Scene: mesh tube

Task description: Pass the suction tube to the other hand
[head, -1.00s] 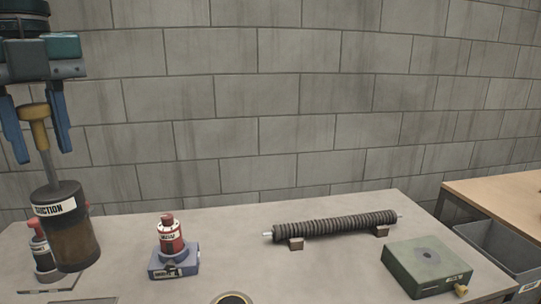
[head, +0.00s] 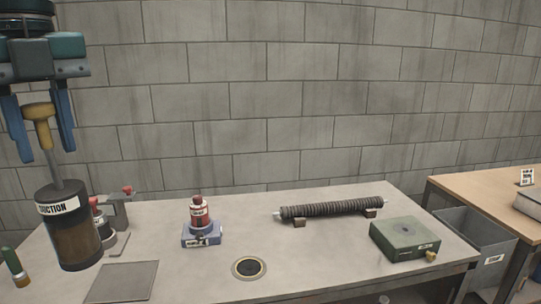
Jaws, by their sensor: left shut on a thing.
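The suction tube (head: 68,226) is a dark cylinder with a brown lower part and a white label reading "SUCTION". A thin rod rises from its top to a yellow-brown knob. My left gripper (head: 46,153) points down at the far left, its blue fingers on either side of the knob and rod, shut on the tube. The tube hangs upright in front of the table's left part; its gap to the table is hard to judge. It partly hides a dark bottle behind it. My right gripper is out of view.
The grey table (head: 330,255) bears a red bottle on a blue base (head: 201,234), a ribbed roller (head: 330,208), a green box (head: 404,238), a round dark-centred ring (head: 248,267) and a flat grey plate (head: 122,282). A grey bin (head: 468,240) and a wooden table (head: 480,192) stand right.

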